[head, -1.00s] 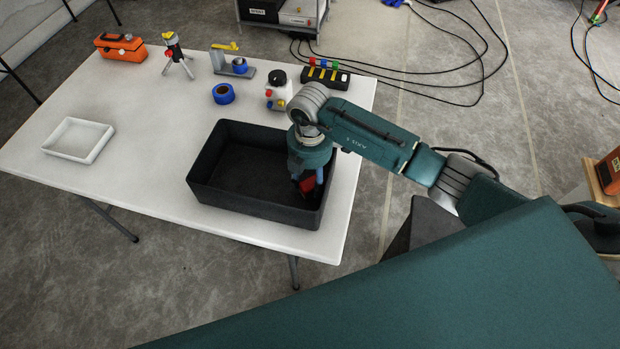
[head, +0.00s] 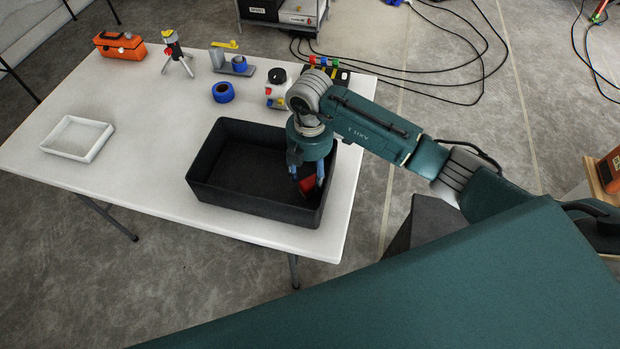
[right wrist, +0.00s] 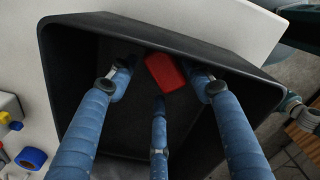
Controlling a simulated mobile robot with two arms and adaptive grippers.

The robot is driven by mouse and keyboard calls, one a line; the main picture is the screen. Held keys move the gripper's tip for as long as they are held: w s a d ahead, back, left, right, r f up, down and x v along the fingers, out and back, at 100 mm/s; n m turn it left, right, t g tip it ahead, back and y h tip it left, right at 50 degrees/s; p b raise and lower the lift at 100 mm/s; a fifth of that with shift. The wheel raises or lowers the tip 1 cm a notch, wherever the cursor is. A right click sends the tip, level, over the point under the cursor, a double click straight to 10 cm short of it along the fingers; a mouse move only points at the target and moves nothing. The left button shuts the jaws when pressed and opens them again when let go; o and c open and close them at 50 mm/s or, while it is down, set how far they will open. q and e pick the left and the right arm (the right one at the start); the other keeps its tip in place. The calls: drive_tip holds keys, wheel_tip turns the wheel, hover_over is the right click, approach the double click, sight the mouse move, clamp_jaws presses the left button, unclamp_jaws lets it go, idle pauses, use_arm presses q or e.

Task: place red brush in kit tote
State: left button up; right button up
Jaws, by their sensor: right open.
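The red brush (head: 308,184) is inside the black kit tote (head: 205,170), near its right end. In the right wrist view the red brush (right wrist: 165,73) lies against the tote's dark inside, and the tote's rim (right wrist: 150,28) runs around it. My right gripper (head: 307,180) points down into the tote above the brush. In the right wrist view the blue fingers of the right gripper (right wrist: 163,85) are spread, with the brush between them and not clearly touched. Whether the brush rests fully on the tote floor cannot be told. My left gripper is in neither view.
A white tray (head: 78,138) stands on the left of the white table (head: 130,180). Along the back are an orange case (head: 120,45), a small tripod (head: 175,52), blue tape (head: 223,92) and a white bottle (head: 277,90). The left table middle is clear.

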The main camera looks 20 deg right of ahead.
sight(310, 178)
wheel_tip(310, 178, up, 10)
drive_tip(key=b, duration=0.1)
drive_tip(key=shift+f+b, duration=0.25)
drive_tip(key=shift+b, duration=0.05)
idle(0.3)
